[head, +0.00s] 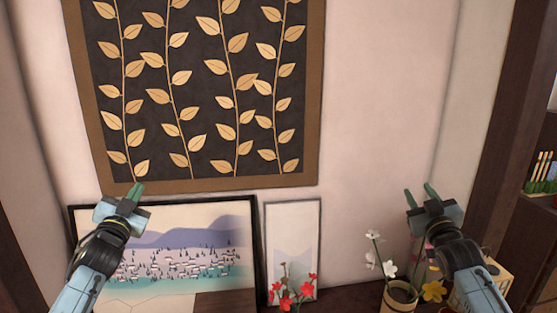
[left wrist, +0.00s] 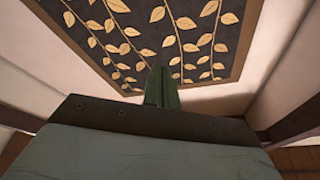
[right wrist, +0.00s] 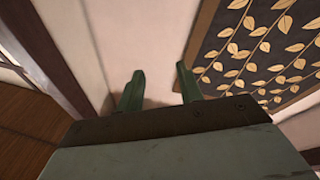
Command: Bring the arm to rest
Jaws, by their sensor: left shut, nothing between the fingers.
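My left gripper (head: 135,191) is raised at the left of the head view, in front of the wall and above the framed landscape picture. Its green fingers are together with nothing between them, as the left wrist view (left wrist: 161,87) also shows. My right gripper (head: 420,193) is raised at the right of the head view, in front of the bare wall. In the right wrist view (right wrist: 160,90) its two green fingers stand apart with nothing between them. Both grippers point upward.
A wall hanging with golden leaves (head: 205,184) fills the upper wall. Below it stand a landscape picture (head: 190,240) and a narrow framed picture (head: 292,220). Red flowers (head: 306,289) and a pot (head: 399,295) with white flowers stand low. A dark post (head: 510,110) rises at right.

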